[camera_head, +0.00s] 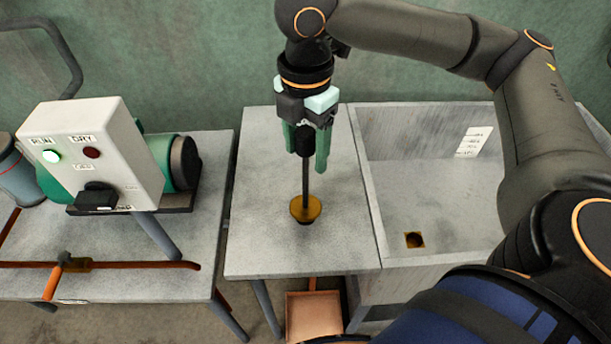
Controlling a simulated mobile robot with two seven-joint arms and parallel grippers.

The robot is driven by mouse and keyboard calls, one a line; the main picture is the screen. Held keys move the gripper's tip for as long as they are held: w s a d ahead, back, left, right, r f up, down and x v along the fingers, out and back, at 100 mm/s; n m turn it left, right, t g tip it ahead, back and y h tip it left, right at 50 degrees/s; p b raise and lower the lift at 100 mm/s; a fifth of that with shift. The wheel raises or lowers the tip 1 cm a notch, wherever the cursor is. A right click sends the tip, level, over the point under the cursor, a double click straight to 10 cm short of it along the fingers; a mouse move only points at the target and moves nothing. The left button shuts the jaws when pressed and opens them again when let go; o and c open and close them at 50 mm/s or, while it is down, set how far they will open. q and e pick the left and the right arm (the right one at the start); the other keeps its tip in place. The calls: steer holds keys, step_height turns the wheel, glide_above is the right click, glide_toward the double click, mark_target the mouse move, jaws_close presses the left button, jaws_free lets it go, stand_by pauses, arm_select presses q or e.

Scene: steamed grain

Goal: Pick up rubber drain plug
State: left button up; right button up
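The rubber drain plug (306,209) is a brownish-yellow disc with a thin dark upright rod and a thicker black grip at its top. It is upright over the middle of the grey table between the machine and the basin. I cannot tell whether its underside touches the tabletop. My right gripper (306,153) points straight down from above, with its green fingers on either side of the black grip. The fingers are very close to the grip, but whether they press on it is not clear. My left gripper is not in view.
A grey basin (388,180) with a square drain hole (414,240) adjoins the table (258,245) on the right. On the left, a bench (200,275) bears a control box (95,150), a green motor and an orange-brown rod. A reddish-brown container (313,312) is below the table's front edge.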

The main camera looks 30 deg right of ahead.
jaws_close()
stand_by(0.3)
stand_by(0.8)
